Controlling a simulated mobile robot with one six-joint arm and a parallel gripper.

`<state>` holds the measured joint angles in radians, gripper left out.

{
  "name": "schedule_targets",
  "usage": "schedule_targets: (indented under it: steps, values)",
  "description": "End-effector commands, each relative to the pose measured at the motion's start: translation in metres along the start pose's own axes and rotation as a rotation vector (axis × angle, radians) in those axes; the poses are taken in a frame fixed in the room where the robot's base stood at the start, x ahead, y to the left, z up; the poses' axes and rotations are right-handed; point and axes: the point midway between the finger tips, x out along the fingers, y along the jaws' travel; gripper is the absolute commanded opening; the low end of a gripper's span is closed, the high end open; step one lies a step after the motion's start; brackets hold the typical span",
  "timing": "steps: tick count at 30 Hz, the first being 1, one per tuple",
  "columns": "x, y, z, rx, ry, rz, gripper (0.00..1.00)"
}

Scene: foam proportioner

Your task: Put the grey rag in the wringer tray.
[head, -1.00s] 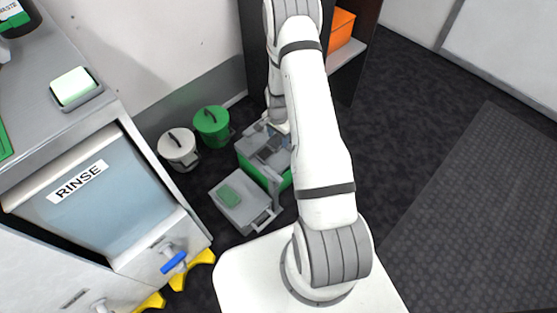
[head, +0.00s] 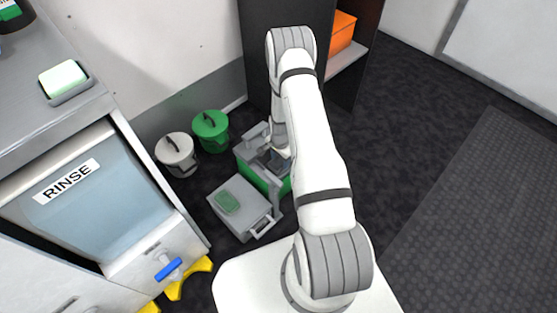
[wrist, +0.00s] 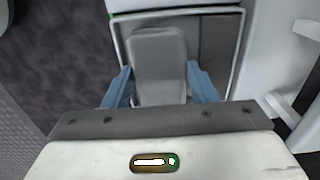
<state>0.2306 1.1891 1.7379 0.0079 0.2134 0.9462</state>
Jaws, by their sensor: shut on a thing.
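My gripper (wrist: 160,88) has blue fingers and is shut on the grey rag (wrist: 158,50), a rounded grey piece between the fingertips in the wrist view. The wringer tray (wrist: 220,42), dark grey inside with a pale rim, lies around and behind the rag in that view. Whether the rag touches the tray floor I cannot tell. In the head view my gripper (head: 277,158) is low at the grey top of the green cart, and my arm hides part of it. The rag is hard to make out there.
A white bucket (head: 176,154) and a green bucket (head: 210,131) stand by the wall. The rinse sink (head: 80,215) is at left. Floor at right is clear.

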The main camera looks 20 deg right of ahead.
Motion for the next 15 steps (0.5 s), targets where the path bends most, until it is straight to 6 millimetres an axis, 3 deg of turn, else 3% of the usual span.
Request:
schedule_targets:
  steps: [6, 7, 15]
  values:
    - [0.0041, 0.0, 0.0004, -0.001, 0.0, 0.001, 0.28]
    - [0.0025, 0.0, 0.0005, -0.001, 0.0, 0.001, 0.54]
    - [0.002, -0.0001, 0.0007, -0.002, 0.0, 0.001, 0.73]
